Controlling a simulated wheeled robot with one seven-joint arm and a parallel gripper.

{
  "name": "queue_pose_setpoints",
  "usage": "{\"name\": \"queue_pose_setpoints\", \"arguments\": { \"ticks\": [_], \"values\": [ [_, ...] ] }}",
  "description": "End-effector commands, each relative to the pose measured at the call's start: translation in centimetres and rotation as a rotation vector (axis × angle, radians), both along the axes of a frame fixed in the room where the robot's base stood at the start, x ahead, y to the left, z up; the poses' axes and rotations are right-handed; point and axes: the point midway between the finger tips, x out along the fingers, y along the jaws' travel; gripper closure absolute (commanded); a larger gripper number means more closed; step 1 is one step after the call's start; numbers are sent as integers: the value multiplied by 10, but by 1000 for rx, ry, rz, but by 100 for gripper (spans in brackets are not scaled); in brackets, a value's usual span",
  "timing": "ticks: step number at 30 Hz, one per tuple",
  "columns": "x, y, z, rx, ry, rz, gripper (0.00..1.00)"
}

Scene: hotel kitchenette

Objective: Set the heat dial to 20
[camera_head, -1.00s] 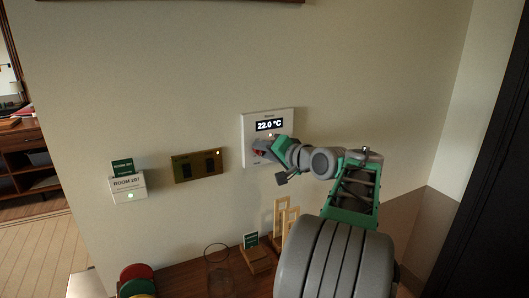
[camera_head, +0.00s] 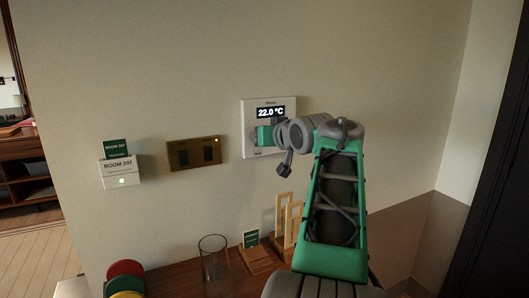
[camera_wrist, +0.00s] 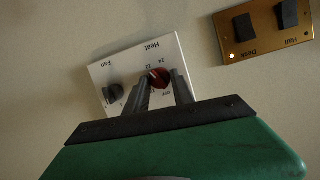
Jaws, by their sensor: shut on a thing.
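The white wall thermostat (camera_head: 248,141) hangs on the wall, and its display (camera_head: 271,113) reads 22.0 °C. In the wrist view its panel (camera_wrist: 131,70) appears tilted and upside down. The red heat dial (camera_wrist: 161,77) carries a pale pointer mark, with 24 and 22 printed near it and OFF on the opposite side. My gripper (camera_wrist: 165,85) is shut on the heat dial, one finger on each side. In the head view my gripper (camera_head: 264,136) hides the dial. The black fan dial (camera_wrist: 113,94) is beside it, close to one finger.
A brass switch plate (camera_head: 194,153) and a white room-card holder (camera_head: 121,174) are on the wall to the left. Below, a wooden shelf holds a glass (camera_head: 214,262), a card stand (camera_head: 256,254) and coloured discs (camera_head: 126,275).

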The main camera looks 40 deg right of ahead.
Motion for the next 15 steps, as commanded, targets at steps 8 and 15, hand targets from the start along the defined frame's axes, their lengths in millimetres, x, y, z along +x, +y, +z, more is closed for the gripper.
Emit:
{"name": "queue_pose_setpoints", "arguments": {
  "ticks": [8, 15],
  "values": [
    [1, 3, -10, -251, 74, 2, 100],
    [2, 5, -11, -467, 138, 3, 100]
  ]
}}
